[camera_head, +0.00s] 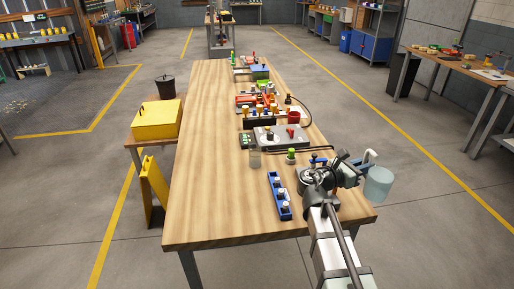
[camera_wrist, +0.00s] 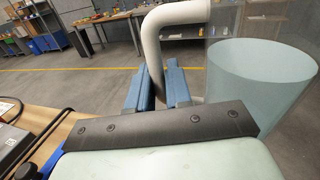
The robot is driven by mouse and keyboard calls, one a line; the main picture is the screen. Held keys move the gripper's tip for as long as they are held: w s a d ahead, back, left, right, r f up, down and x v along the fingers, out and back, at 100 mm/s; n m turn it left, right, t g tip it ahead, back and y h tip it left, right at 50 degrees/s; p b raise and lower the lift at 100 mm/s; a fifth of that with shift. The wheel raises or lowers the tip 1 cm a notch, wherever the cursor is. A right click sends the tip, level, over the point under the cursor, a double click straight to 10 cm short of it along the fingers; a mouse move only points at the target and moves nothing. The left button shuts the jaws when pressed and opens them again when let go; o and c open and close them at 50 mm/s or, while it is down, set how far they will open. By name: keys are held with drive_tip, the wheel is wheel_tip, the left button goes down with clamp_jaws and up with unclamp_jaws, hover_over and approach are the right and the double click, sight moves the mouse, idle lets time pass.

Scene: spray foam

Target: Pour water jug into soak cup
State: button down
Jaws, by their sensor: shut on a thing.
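The water jug (camera_head: 378,186) is a translucent pale teal cylinder with a white handle (camera_head: 368,158). In the head view it appears beyond the table's right edge, close to upright. My gripper (camera_head: 353,169) is shut on the handle. The wrist view shows its blue fingers (camera_wrist: 157,88) around the white handle, with the jug body (camera_wrist: 255,95) to the right. I cannot make out the water level. A small clear cup (camera_head: 255,159), likely the soak cup, stands upright on the table, left of my gripper and apart from it. The wrist view does not show it.
The wooden table (camera_head: 210,180) is clear along its left side. A green-capped bottle (camera_head: 291,156) and a grey tray (camera_head: 280,137) are near the cup. A yellow box (camera_head: 157,119) stands on a side table to the left.

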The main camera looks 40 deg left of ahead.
drive_tip(key=w+a+r+n+y, duration=0.1)
drive_tip(key=w+a, duration=0.7)
drive_tip(key=a, duration=0.3)
drive_tip(key=w+a+r, duration=0.2)
drive_tip(key=w+a, duration=0.7)
drive_tip(key=a, duration=0.1)
drive_tip(key=s+a+f, duration=0.1)
drive_tip(key=s+a, duration=0.2)
drive_tip(key=a, duration=0.7)
drive_tip(key=s+a+f, duration=0.1)
drive_tip(key=s+a, duration=0.3)
drive_tip(key=a, duration=0.6)
drive_tip(key=s+a+f+n+t+y, duration=0.1)
drive_tip(key=s+a, duration=0.3)
drive_tip(key=a, duration=0.6)
drive_tip(key=shift+s+a+f, duration=0.15)
drive_tip(key=shift+a+f, duration=0.25)
drive_tip(key=shift+f, duration=0.2)
drive_tip(key=shift+f, duration=0.1)
